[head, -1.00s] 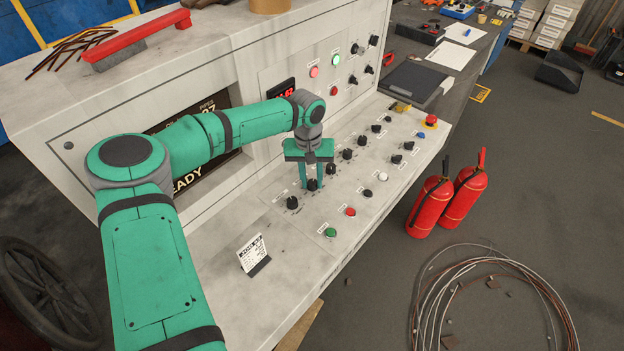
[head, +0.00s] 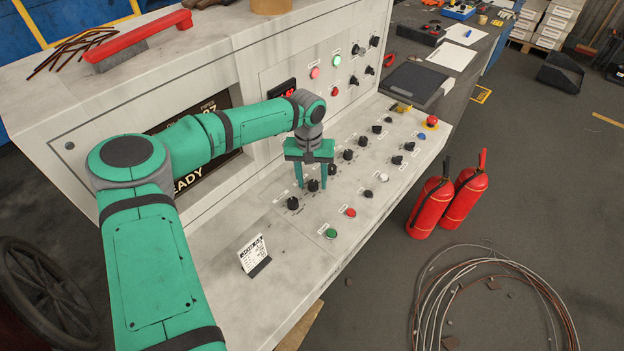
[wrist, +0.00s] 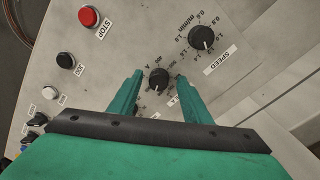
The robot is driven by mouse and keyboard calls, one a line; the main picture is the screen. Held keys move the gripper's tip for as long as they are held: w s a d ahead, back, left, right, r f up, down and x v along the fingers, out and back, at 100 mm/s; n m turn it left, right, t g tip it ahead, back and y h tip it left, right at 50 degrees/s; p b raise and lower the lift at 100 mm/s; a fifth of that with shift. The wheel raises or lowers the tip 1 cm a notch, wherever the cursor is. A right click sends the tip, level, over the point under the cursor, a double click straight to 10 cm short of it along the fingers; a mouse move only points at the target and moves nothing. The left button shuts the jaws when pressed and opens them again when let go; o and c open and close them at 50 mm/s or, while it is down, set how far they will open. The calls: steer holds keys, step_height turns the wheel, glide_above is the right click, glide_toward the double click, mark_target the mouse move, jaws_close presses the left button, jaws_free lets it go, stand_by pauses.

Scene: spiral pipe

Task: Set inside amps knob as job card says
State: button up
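The inside amps knob is a black round knob (wrist: 158,78) with a small white pointer. It stands between the two fingertips of my gripper (wrist: 159,76) in the wrist view, with a gap on each side. Its label is partly hidden by a finger, so I cannot read it or the setting fully. In the head view my gripper (head: 311,186) is open over the same knob (head: 313,185) on the sloped panel (head: 290,240). The job card (head: 254,254) stands at the panel's near left; its text is too small to read.
The SPEED knob (wrist: 202,38) is beside the gripper, and it also shows in the head view (head: 293,204). A red STOP button (wrist: 89,16) and a black jog button (wrist: 66,61) are near. More knobs run along the panel. Fire extinguishers (head: 432,205) stand right.

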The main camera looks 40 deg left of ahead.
mark_target(310, 183)
step_height(310, 183, up, 11)
steer(key=shift+s+a, duration=0.15)
steer(key=shift+a, duration=0.1)
stand_by(0.3)
steer(key=shift+f, duration=0.1)
